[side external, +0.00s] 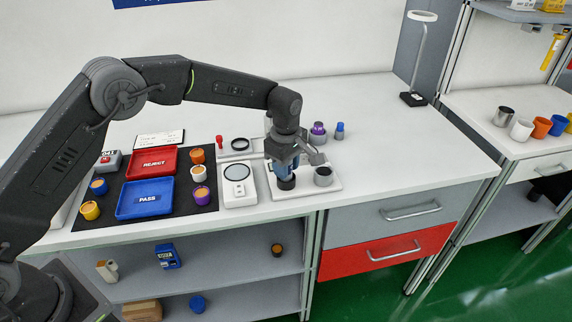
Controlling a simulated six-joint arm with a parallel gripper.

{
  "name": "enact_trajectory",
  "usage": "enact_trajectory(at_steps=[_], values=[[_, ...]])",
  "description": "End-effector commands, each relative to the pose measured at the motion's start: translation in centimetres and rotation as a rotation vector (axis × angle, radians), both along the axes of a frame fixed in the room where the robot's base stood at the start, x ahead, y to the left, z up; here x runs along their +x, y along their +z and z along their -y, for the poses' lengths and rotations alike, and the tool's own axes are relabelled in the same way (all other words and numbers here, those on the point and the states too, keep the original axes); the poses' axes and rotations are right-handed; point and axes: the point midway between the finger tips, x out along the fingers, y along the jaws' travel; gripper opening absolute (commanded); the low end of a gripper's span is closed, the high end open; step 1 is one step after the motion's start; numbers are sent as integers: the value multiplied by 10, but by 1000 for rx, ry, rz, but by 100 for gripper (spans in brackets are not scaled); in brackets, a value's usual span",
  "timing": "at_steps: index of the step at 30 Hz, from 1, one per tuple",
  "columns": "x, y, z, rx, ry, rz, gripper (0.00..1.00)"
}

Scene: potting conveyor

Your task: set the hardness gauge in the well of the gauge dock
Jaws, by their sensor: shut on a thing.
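My gripper (286,165) points down over a white plate (304,190), which looks like the gauge dock, on the bench. It is shut on a blue and dark upright object, which looks like the hardness gauge (282,172). A black round part (287,183) shows directly below the jaws; I cannot tell whether it is the gauge's foot or the dock's well. I also cannot tell whether the gauge touches the plate. A short grey cylinder (323,176) stands on the plate's right part. The gripper hides the plate's back left part.
A white scale-like device (239,194) stands just left of the plate. Further left, a black mat holds a blue PASS tray (145,211), a red REJECT tray (152,152) and several small cups. Purple (318,131) and blue (340,131) items stand behind. Bench right is clear.

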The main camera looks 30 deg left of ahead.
Motion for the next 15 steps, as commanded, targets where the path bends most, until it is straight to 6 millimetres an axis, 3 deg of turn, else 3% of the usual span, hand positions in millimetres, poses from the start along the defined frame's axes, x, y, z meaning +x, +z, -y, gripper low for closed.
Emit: enact_trajectory(at_steps=[1,2,3,9,15], values=[[0,-2,0,0,0,0,5],[0,-2,0,0,0,-1,36],[0,-2,0,0,0,-1,40],[0,-2,0,0,0,-1,58],[0,-1,0,0,0,-1,58]])
